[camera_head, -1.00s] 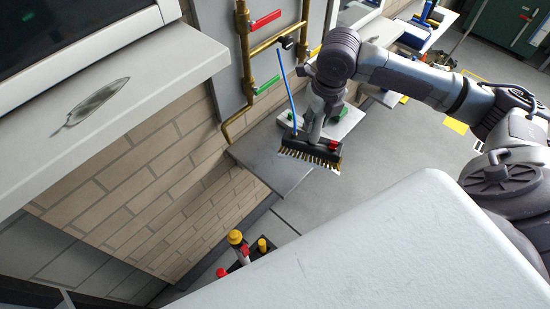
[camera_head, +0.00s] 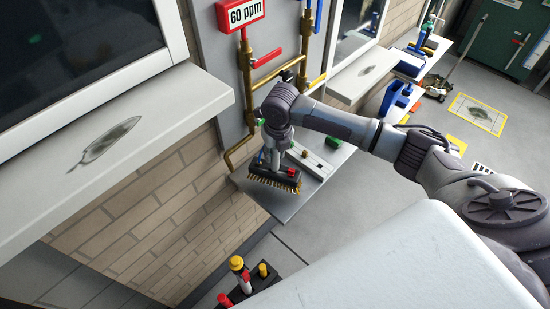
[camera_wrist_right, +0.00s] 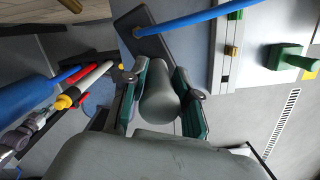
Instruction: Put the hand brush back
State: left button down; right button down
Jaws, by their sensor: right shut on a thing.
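The hand brush (camera_head: 274,178) has a dark body, pale bristles facing down and a red part on top. In the head view it is over the grey shelf (camera_head: 287,207) below the pipes. I cannot tell whether the bristles touch the shelf. My right gripper (camera_head: 276,142) is above the brush and shut on its grey handle. In the right wrist view the handle (camera_wrist_right: 158,92) is between the green-and-black fingers of the gripper (camera_wrist_right: 162,104). My left gripper is not in view.
A white board (camera_head: 312,163) with small blocks lies on the shelf right of the brush. A dark rack (camera_head: 262,280) with yellow- and red-topped items stands below. A blue rod (camera_wrist_right: 200,22) crosses the right wrist view.

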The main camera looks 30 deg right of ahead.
notch_tip(320, 180, down, 3)
jog(key=shift+f+p, duration=0.2)
jog(key=shift+p, duration=0.35)
jog(key=c, duration=0.9)
grip_release()
jog(key=shift+s, duration=0.15)
jog(key=shift+o, duration=0.2)
jog(key=shift+r, duration=0.45)
jog(key=r, duration=0.3)
jog(key=s+r+b, duration=0.1)
jog(key=r, duration=0.3)
jog(key=r+b, duration=0.1)
jog(key=r, duration=0.3)
jog(key=shift+s, duration=0.35)
